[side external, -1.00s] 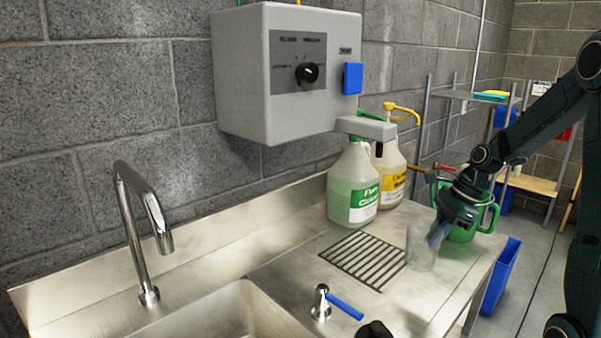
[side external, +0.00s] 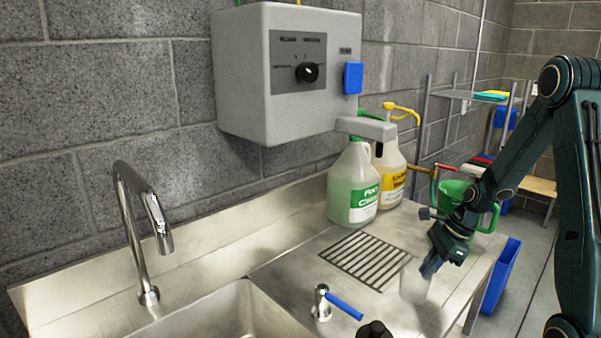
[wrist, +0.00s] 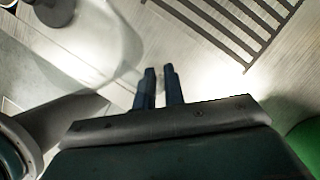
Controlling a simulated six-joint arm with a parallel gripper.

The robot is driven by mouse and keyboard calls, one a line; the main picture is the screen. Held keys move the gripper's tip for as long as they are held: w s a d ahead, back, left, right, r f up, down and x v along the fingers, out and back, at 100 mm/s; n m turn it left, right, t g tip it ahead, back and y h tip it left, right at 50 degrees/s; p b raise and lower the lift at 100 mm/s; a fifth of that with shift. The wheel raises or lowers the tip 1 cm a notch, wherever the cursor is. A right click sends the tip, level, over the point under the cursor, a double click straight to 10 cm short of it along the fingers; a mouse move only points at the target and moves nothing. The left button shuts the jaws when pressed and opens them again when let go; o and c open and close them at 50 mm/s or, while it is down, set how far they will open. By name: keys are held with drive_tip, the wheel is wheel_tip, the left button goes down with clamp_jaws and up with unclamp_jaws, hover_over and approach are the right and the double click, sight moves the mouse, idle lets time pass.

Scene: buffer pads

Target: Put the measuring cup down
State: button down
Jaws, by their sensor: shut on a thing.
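The measuring cup (side external: 414,284) is clear and see-through, over the right part of the steel counter, just right of the drain grate. My gripper (side external: 430,268) is shut on its right side. In the wrist view the two dark fingers (wrist: 159,86) are close together at the edge of the blurry clear cup (wrist: 115,45). The cup looks about upright. I cannot tell whether its base touches the counter.
A slotted drain grate (side external: 364,259) is left of the cup. A blue-handled valve (side external: 342,305) and a black knob (side external: 374,330) stand nearer the camera. A green container (side external: 455,193) and two jugs (side external: 354,190) are behind. The counter's right edge is close.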

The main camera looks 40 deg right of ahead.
drive_tip(key=shift+f, duration=1.2)
drive_tip(key=shift+f, duration=0.2)
drive_tip(key=c, duration=1.5)
unclamp_jaws()
drive_tip(key=shift+r, duration=0.25)
drive_tip(key=shift+v, duration=6)
drive_tip(key=shift+w+a, duration=0.1)
